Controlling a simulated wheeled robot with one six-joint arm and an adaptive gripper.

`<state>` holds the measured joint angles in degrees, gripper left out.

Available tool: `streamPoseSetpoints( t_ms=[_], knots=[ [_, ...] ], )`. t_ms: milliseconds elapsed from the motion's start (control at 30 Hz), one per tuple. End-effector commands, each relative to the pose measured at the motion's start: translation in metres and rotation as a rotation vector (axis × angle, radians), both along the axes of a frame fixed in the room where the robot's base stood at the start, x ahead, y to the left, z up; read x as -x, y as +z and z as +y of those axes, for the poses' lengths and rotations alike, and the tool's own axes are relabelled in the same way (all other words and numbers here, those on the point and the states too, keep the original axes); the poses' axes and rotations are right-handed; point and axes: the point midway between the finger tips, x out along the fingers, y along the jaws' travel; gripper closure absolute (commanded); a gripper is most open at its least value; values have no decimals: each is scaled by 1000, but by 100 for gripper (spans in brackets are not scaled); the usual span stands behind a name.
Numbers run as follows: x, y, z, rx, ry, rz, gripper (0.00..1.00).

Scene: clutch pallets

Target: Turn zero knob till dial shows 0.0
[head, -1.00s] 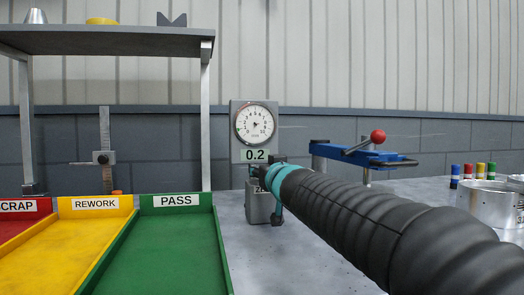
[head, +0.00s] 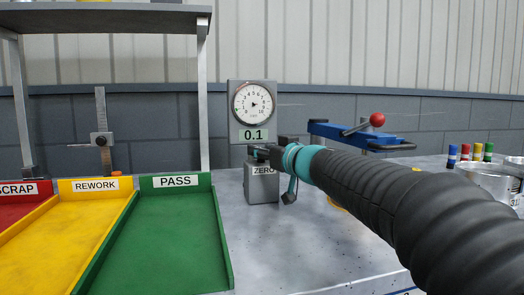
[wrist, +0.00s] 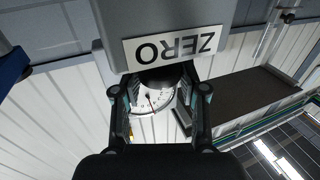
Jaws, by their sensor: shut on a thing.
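The dial gauge (head: 253,103) stands on a grey post at the back; its readout (head: 254,135) shows 0.1. Below it is a grey box with a ZERO label (head: 264,170). My gripper (head: 262,152) is at the top of this box, shut on the zero knob, which the fingers mostly hide in the head view. In the wrist view the ZERO label (wrist: 172,48) is upside down, and a dark round part, seemingly the knob (wrist: 158,78), shows between my gripper's two fingers (wrist: 160,95). A white round face lies beyond it, partly hidden.
Green PASS (head: 175,181), yellow REWORK (head: 95,185) and red SCRAP (head: 20,189) trays lie left of the box. A blue clamp with a red ball (head: 377,119) stands to the right.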

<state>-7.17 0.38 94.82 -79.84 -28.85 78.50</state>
Motion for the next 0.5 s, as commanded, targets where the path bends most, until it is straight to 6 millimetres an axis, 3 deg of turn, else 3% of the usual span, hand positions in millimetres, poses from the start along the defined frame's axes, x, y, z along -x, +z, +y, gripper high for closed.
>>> streamPoseSetpoints(
  t_ms=[500],
  knots=[
    [0,-2,0,2,29,3,92]
  ],
)
